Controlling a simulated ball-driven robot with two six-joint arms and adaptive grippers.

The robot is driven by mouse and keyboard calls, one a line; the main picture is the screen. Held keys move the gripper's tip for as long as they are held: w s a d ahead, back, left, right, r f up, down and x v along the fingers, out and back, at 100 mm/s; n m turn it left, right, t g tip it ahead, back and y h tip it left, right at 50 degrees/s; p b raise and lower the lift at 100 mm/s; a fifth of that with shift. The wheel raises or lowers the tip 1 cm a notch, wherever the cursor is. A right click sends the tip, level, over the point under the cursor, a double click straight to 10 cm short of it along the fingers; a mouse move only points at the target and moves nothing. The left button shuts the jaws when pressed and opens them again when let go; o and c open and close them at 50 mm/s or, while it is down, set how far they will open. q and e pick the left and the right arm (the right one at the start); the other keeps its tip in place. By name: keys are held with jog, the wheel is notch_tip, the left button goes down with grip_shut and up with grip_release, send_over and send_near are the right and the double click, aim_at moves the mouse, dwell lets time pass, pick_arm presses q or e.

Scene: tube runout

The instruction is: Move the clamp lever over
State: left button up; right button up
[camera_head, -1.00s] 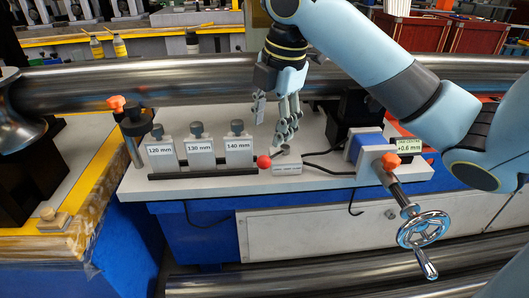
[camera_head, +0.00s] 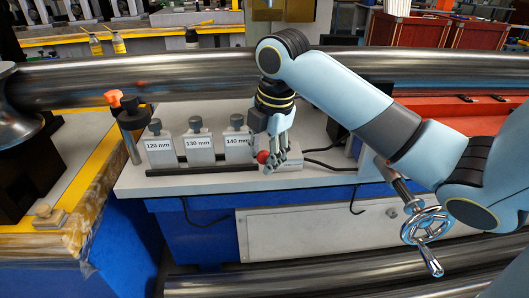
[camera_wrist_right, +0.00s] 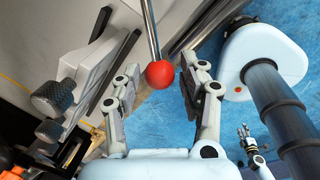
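The clamp lever ends in a red ball knob (camera_head: 263,157) at the front of the white bench, right of the gauge blocks. In the right wrist view a metal rod (camera_wrist_right: 152,28) comes down to the red ball (camera_wrist_right: 160,74). My right gripper (camera_head: 273,160) is at the knob, its fingers partly hiding the lever. In the right wrist view the open fingers stand on both sides of the ball, with gaps visible. A small gripper, likely my left one (camera_wrist_right: 250,139), shows far off at lower right in that view; its opening is unclear.
Blocks marked 120 mm (camera_head: 159,146), 130 mm (camera_head: 199,144) and 140 mm (camera_head: 237,145) stand left of the gripper. A long steel tube (camera_head: 190,80) runs behind. A chrome handwheel (camera_head: 425,225) is in front at right, near my right arm.

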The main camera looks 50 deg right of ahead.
grip_shut()
jog(key=shift+s+d+r+n+p, duration=0.15)
jog(key=shift+s+n+p, duration=0.35)
jog(key=shift+p, duration=0.15)
jog(key=shift+s+d+n+y+p, duration=0.25)
jog(key=shift+s+d+n+p, duration=0.4)
jog(key=shift+n, duration=0.5)
jog(key=shift+s+d+n+y+p, duration=0.2)
jog(key=shift+s+d+n+p, duration=0.25)
jog(key=shift+s+n, duration=0.5)
jog(key=shift+s+d+n+y+p, duration=0.25)
jog(key=shift+s+d+n+p, duration=0.3)
jog(key=shift+n, duration=0.75)
jog(key=shift+a, duration=0.1)
